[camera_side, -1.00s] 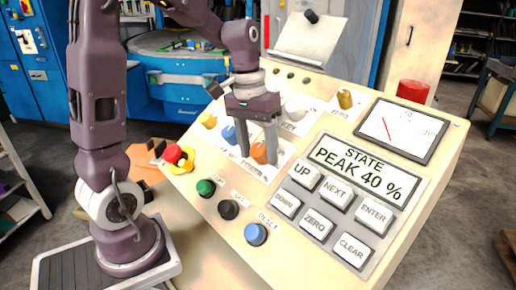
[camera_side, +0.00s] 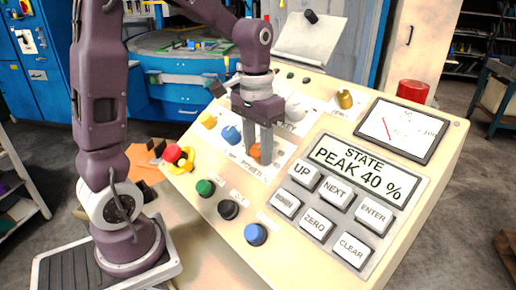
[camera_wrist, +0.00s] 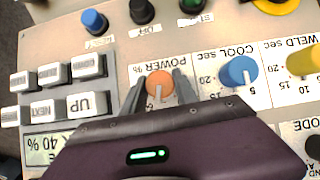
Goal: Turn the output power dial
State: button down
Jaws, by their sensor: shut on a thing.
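The orange power dial (camera_wrist: 160,84), with "POWER %" printed beside it, sits on the cream sloping panel. In the wrist view my gripper (camera_wrist: 158,90) has one finger on each side of the dial and is shut on it. The dial's white pointer mark points toward my gripper's body. In the side view the orange dial (camera_side: 255,151) is partly hidden behind the fingers of my gripper (camera_side: 259,156). The panel display (camera_side: 357,170) reads "STATE PEAK 40 %".
A blue cool dial (camera_wrist: 238,71) and a yellow weld dial (camera_wrist: 304,62) stand beside the power dial. Blue (camera_side: 255,234), black (camera_side: 228,209) and green (camera_side: 205,187) buttons lie in front. A keypad (camera_side: 318,222) and a needle gauge (camera_side: 403,130) are to the right.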

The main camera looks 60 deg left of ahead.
jog(key=m+y, duration=0.2)
jog(key=m, duration=0.2)
jog(key=shift+d+y, duration=0.1)
jog(key=shift+y, duration=0.2)
jog(key=m+y, duration=0.2)
jog(key=m, duration=0.1)
jog(key=m+t+y, duration=0.1)
jog(key=m+y, duration=0.1)
jog(key=m, duration=0.1)
jog(key=shift+d+m+t, duration=0.1)
jog(key=shift+m+t, duration=0.2)
jog(key=shift+t, duration=0.1)
jog(key=shift+m+t+y, duration=0.5)
jog(key=shift+m+t, duration=0.1)
jog(key=shift+m, duration=0.7)
jog(key=shift+s, duration=0.1)
jog(key=c, duration=0.9)
grip_release()
jog(key=shift+c, duration=0.2)
